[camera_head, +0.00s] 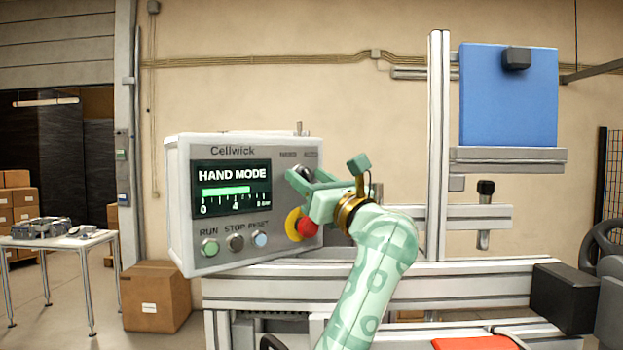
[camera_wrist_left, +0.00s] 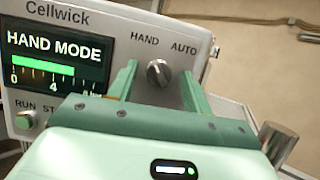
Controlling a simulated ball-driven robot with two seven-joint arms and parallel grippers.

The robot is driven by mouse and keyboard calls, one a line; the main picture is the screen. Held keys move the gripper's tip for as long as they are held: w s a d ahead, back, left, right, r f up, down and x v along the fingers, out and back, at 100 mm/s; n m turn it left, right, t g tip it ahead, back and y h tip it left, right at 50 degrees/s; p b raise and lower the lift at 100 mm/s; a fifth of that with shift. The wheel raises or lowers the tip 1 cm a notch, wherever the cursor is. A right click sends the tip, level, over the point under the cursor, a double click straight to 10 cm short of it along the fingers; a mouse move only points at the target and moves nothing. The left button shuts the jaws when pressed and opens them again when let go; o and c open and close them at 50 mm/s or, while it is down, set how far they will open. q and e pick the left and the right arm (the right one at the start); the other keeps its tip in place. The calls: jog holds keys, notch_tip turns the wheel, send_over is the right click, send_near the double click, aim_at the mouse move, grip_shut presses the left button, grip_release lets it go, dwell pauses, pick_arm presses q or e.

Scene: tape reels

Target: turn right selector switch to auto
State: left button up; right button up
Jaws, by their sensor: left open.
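The grey control box (camera_head: 178,200) is labelled Cellwick, and its screen (camera_head: 231,188) reads HAND MODE. The selector switch (camera_wrist_left: 158,73) is a small round dark knob below the labels HAND and AUTO. Its pale pointer appears to lean up and left, toward HAND. My left gripper (camera_head: 300,179) is open at the box's right side. In the left wrist view its two green fingers (camera_wrist_left: 156,84) stand on either side of the knob, with gaps visible. In the head view the gripper largely hides the knob. My right gripper is not in view.
A red emergency button (camera_head: 307,227) on a yellow collar sits just below my gripper. Green, grey and blue-white buttons (camera_head: 235,242) line the box's lower face. An aluminium frame (camera_head: 438,130) rises to the right, with a blue panel (camera_head: 508,95) beyond it.

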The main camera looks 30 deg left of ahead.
pick_arm(q)
jog(key=c, duration=1)
jog(key=shift+o, duration=0.2)
jog(key=shift+r+m+p, duration=0.1)
jog(key=shift+m+p, duration=0.3)
jog(key=shift+p, duration=0.1)
jog(key=m+t+h+p, duration=0.2)
jog(key=m+p, duration=0.3)
jog(key=p, duration=0.2)
jog(key=m+t+h+p, duration=0.1)
jog(key=m+h+p, duration=0.1)
jog(key=m+p, duration=0.3)
jog(key=m+t+h+p, duration=0.2)
jog(key=m+p, duration=0.4)
jog(key=p, duration=0.4)
jog(key=shift+s+a+r+t+p, duration=0.1)
jog(key=shift+s+r+t+p, duration=0.2)
jog(key=shift+s+p, duration=0.1)
jog(key=shift+f+m+p, duration=0.15)
jog(key=shift+m+p, duration=0.75)
jog(key=shift+p, duration=0.05)
